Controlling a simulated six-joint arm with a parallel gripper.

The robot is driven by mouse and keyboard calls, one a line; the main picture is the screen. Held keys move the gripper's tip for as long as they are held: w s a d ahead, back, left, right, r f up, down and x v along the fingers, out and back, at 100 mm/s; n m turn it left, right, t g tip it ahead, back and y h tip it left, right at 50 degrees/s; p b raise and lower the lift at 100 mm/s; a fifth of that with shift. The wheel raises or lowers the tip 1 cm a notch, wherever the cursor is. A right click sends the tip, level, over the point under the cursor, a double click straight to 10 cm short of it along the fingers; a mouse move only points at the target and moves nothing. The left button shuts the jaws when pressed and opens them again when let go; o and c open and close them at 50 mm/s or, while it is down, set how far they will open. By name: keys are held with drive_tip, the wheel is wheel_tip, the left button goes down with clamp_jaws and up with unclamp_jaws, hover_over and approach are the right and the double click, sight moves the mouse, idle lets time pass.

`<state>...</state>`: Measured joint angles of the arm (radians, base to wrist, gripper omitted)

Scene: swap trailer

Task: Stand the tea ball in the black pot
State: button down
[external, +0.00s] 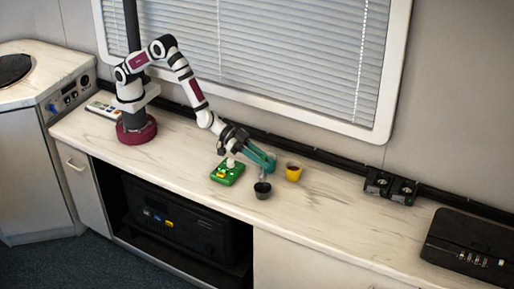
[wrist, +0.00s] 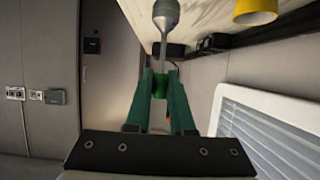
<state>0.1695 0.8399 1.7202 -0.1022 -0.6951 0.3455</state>
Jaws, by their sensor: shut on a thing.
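The tea ball (wrist: 166,14) is a grey bulb on a thin stem, with a green part between the fingers of my gripper (wrist: 160,75). My gripper, with teal fingers, is shut on that green part. In the external view my gripper (external: 270,163) reaches over the counter, and the tea ball (external: 263,173) shows faintly below the fingers, just above the black pot (external: 262,191). I cannot tell whether its tip is inside the rim. The black pot stands upright on the counter. I cannot make it out clearly in the wrist view.
A yellow pot (external: 293,172) with dark contents stands close to the right of the black pot, and also shows in the wrist view (wrist: 256,10). A green and yellow item (external: 227,174) lies to the left. The counter (external: 330,205) is clear to the right, before a black case (external: 470,247).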

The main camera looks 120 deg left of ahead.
sight(263, 173)
drive_tip(key=shift+f, duration=2.65)
drive_tip(key=c, duration=0.7)
unclamp_jaws()
drive_tip(key=v, duration=1.5)
drive_tip(key=shift+s+r, duration=0.15)
drive_tip(key=shift+s, duration=0.2)
